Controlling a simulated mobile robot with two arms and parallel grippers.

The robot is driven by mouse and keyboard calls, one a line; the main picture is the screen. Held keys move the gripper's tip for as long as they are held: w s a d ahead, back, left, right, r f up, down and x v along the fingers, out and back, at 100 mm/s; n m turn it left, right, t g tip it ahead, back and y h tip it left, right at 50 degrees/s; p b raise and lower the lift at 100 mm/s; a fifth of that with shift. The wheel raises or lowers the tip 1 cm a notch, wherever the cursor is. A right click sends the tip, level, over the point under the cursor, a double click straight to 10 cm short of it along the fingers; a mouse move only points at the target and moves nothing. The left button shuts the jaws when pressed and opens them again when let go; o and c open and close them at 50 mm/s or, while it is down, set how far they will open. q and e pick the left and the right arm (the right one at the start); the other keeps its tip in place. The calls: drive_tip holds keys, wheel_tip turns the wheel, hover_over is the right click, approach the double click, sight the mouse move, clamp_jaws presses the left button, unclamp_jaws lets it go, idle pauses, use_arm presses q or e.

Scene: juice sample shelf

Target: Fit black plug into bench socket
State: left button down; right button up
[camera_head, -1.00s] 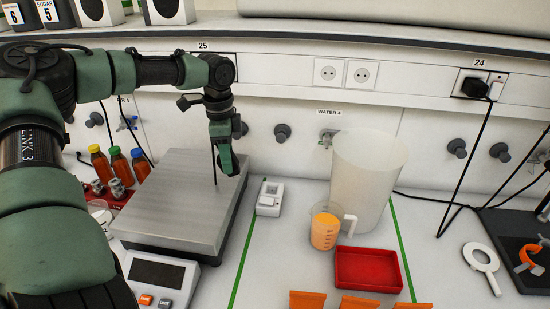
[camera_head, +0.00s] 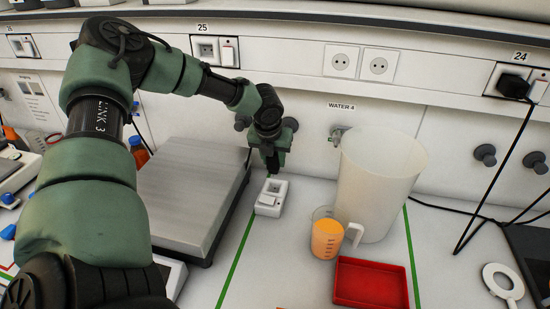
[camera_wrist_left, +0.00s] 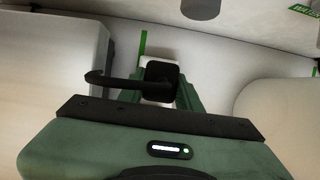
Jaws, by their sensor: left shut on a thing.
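My left gripper (camera_head: 272,168) hangs just behind and above the white bench socket (camera_head: 270,201), a small box on the bench right of the scale. In the left wrist view the fingers (camera_wrist_left: 160,98) are shut on the black plug (camera_wrist_left: 162,75), whose cable stub points left. The white socket box shows partly behind the plug in that view, mostly hidden by it. My right gripper is not in view.
The steel scale (camera_head: 187,190) stands close on the left. The orange measuring cup (camera_head: 326,238), large clear jug (camera_head: 378,180) and red tray (camera_head: 371,284) stand on the right. Wall socket 24 (camera_head: 512,78) holds another black plug. A green line (camera_head: 236,262) runs beside the scale.

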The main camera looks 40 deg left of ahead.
sight(274, 172)
use_arm(q)
wheel_tip(274, 172, down, 2)
drive_tip(key=shift+w+f+b, duration=0.1)
drive_tip(key=shift+b, duration=0.7)
drive_tip(key=shift+f+b, duration=0.95)
drive_tip(key=shift+f, duration=0.05)
drive_tip(key=shift+r+p, duration=0.1)
drive_tip(key=shift+p, duration=0.2)
drive_tip(key=shift+f+b, duration=0.3)
drive_tip(key=shift+f, duration=0.25)
drive_tip(key=shift+f+b, duration=0.85)
drive_tip(key=shift+f, duration=0.65)
drive_tip(key=c, duration=0.9)
unclamp_jaws()
drive_tip(key=shift+s, duration=0.2)
